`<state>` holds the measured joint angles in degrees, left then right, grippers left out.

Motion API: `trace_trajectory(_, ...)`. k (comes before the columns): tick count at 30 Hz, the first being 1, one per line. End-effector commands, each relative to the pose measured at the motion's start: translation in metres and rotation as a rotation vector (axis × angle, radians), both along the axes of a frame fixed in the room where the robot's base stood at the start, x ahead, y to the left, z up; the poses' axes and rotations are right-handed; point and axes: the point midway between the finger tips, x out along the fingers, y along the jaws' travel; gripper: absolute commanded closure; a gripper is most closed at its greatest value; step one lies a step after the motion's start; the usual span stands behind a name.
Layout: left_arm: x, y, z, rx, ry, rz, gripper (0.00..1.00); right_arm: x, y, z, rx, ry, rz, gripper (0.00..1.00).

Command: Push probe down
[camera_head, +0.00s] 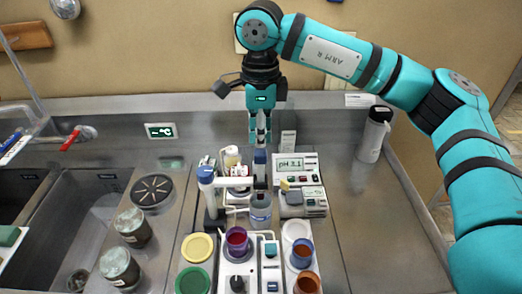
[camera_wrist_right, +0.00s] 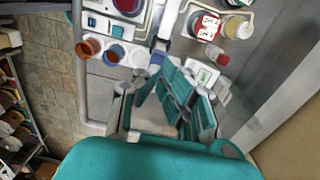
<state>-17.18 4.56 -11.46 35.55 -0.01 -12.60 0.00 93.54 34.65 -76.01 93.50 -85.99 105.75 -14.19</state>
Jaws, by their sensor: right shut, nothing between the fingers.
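My right gripper (camera_head: 260,138) hangs pointing down over the middle of the bench, its fingers shut with nothing between them. The probe's dark lower part points down towards a clear bottle with a blue band (camera_head: 261,207). The tip of the probe is hard to make out. In the right wrist view the teal fingers (camera_wrist_right: 163,60) reach towards the crowded equipment. My left gripper is not in view.
A pH meter (camera_head: 297,168) stands right of the probe, and a blue-topped post (camera_head: 206,178) stands left. A white canister (camera_head: 374,135) stands back right.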

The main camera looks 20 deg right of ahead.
Motion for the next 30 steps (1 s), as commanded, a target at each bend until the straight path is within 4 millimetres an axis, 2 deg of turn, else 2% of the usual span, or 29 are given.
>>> trace_trajectory(30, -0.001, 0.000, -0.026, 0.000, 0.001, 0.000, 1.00, 0.000, 0.000, -0.031, 0.000, 0.001, 0.000, 1.00)
